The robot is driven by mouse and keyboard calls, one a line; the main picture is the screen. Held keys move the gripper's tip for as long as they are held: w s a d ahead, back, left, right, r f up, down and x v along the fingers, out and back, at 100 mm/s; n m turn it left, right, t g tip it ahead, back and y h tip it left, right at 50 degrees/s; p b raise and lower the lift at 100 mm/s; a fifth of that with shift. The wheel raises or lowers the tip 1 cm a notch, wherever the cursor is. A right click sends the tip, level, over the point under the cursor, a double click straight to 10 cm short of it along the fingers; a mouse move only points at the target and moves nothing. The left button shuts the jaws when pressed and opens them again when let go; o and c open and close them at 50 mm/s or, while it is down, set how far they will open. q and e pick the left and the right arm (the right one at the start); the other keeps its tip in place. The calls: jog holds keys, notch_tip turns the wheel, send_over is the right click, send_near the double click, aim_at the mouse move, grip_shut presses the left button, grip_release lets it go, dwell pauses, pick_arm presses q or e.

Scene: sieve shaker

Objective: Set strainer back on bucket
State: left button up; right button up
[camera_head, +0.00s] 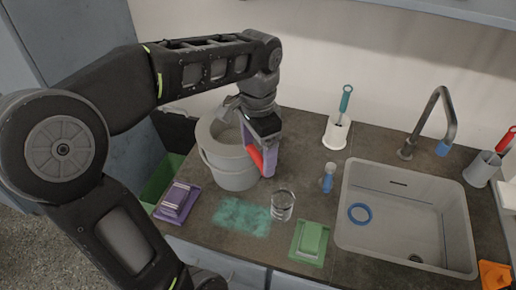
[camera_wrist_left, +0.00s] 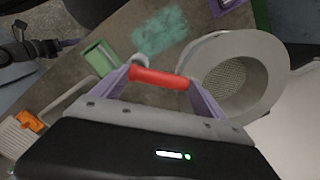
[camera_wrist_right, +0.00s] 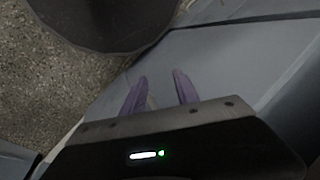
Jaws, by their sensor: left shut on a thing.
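A grey bucket (camera_head: 231,177) stands on the dark counter left of the sink. The strainer (camera_wrist_left: 238,82), a grey ring with a mesh floor, shows in the left wrist view and appears to lie at the bucket's top; I cannot tell whether it is fully seated. My left gripper (camera_head: 263,157) is at the bucket's right side, its purple fingers shut on a red handle (camera_wrist_left: 159,78). The joint between handle and strainer is hidden by a finger. My right gripper (camera_wrist_right: 160,90) has its purple fingers apart and empty, away from the bucket.
A glass beaker (camera_head: 283,205), a teal patch (camera_head: 241,215), a purple block (camera_head: 177,201) and a green block (camera_head: 309,242) are near the bucket. The sink (camera_head: 378,230) holds a blue ring (camera_head: 360,213). A white brush holder (camera_head: 336,133) stands behind.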

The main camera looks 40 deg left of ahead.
pick_arm(q)
jog(key=shift+f, duration=0.15)
dwell(0.4)
jog(key=o, duration=2)
jog(key=shift+s, duration=0.1)
jog(key=shift+r, duration=0.6)
notch_tip(320, 180, up, 6)
jog(key=shift+f+p, duration=0.1)
jog(key=shift+p, duration=1.05)
jog(key=shift+r+p, duration=0.4)
jog(key=shift+r, duration=0.05)
jog(key=shift+f, duration=0.1)
